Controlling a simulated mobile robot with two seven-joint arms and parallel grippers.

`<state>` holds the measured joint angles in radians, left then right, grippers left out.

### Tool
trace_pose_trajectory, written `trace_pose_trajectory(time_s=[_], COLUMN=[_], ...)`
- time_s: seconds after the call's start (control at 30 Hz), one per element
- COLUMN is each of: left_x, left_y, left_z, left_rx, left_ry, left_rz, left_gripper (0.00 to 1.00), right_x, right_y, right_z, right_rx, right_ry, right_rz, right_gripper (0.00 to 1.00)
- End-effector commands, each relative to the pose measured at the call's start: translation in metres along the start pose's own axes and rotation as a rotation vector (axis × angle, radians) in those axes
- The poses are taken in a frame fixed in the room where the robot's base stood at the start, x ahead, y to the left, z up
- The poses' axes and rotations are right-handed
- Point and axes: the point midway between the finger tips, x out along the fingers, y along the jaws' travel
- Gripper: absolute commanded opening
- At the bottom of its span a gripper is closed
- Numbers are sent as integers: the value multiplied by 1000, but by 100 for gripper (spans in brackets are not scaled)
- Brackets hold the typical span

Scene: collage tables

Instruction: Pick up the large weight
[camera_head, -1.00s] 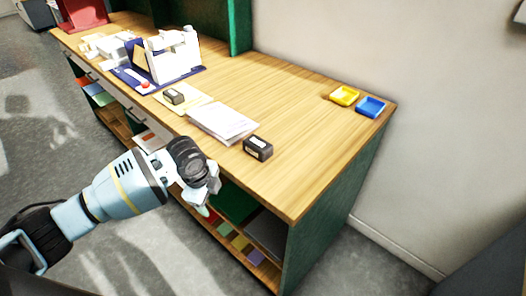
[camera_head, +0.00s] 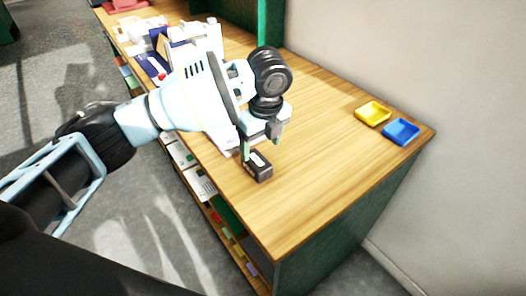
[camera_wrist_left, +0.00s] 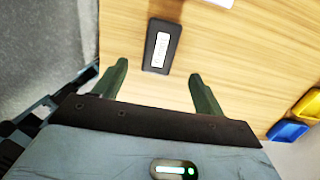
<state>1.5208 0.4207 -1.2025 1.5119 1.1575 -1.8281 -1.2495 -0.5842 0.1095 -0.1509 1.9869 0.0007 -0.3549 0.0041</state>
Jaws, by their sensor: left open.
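The large weight is a black block with a white label (camera_head: 258,166), lying on the wooden tabletop near its front edge. In the left wrist view the large weight (camera_wrist_left: 153,66) lies just beyond the fingertips, roughly in line with the gap between them. My left gripper (camera_head: 262,143) is over the table, close above the weight. In the left wrist view its green fingers (camera_wrist_left: 159,72) are spread apart with nothing between them. My right gripper is not in view.
A yellow tray (camera_head: 373,113) and a blue tray (camera_head: 402,131) stand at the table's right end, by the wall. My left arm covers part of the white papers and the things behind. The wooden tabletop (camera_head: 320,150) right of the weight is clear.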

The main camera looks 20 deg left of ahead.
Motion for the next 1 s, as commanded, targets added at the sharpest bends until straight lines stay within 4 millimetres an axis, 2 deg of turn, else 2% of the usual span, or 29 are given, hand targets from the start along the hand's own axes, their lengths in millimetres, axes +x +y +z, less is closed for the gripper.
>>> trace_pose_trajectory(time_s=[0.2, 0.27, 0.43, 0.67, 0.87, 1.0], left_x=[3, 7, 24, 31, 57, 73], left_y=[-1, -1, -1, -1, -2, -2], left_z=[-2, -2, -1, 2, 14, 14], left_rx=[5, 5, 5, 3, 1, 2], left_ry=[1, 2, 2, 1, 1, 1], left_rz=[0, 1, 1, 0, 2, 0], left_gripper=[71, 71, 71, 71, 71, 71], right_x=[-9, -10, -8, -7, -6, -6], right_y=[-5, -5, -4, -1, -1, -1], right_z=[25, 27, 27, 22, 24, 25], right_rx=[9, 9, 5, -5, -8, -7], right_ry=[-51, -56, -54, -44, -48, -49], right_rz=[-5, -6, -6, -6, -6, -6], right_gripper=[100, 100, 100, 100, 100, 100])
